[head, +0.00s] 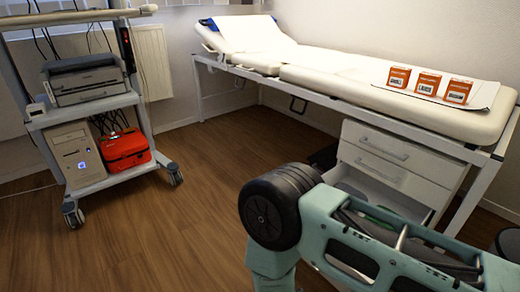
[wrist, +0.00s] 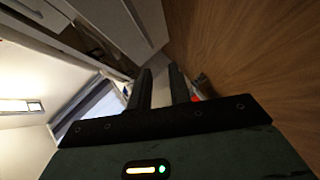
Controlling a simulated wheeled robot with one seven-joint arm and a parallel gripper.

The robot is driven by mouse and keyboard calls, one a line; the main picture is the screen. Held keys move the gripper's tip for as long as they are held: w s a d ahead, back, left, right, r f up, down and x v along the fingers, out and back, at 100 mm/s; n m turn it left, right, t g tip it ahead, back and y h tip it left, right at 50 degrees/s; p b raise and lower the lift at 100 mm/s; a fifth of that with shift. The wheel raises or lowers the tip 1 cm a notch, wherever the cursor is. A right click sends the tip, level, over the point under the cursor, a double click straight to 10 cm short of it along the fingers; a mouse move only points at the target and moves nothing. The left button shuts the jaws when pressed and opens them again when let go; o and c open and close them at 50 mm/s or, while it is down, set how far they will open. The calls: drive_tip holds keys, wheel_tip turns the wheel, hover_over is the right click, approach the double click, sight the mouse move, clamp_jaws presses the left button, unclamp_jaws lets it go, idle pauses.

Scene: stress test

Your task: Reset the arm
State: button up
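My gripper (wrist: 160,76) shows in the wrist view, with its two dark fingers apart and nothing visible between them. Its dark base and a small lit indicator fill the lower part of that view. In the head view my teal arm (head: 370,240) with a black rounded joint reaches across the lower right, in front of the drawer cabinet. My gripper cannot be made out in the head view. The wrist view is tilted, with white drawer fronts (wrist: 122,30) at the top and wooden floor (wrist: 240,50) at the right.
A padded examination bed (head: 340,75) runs along the back wall, with three orange-and-white boxes (head: 428,84) on it. Below it is a white drawer cabinet (head: 400,155) with an open drawer. A wheeled cart (head: 92,115) holds a printer (head: 85,78) and red bag (head: 124,150). Floor (head: 165,235) at left is clear.

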drive_tip(key=w+a+r+m+g+y, duration=0.2)
drive_tip(key=a+r+m+g+y, duration=0.25)
drive_tip(key=a+r, duration=0.45)
drive_tip(key=s+r+g+y, duration=0.1)
drive_tip(key=s+r+g, duration=0.3)
drive_tip(key=r, duration=0.6)
drive_tip(key=s+d+r+g+h, duration=0.4)
drive_tip(key=s+d+r+g, duration=0.1)
drive_tip(key=s+d+r, duration=1.05)
wheel_tip(320, 180, up, 34)
drive_tip(key=p, duration=3.5)
drive_tip(key=shift+d+r, duration=0.15)
drive_tip(key=shift+d, duration=0.15)
drive_tip(key=shift+d, duration=0.1)
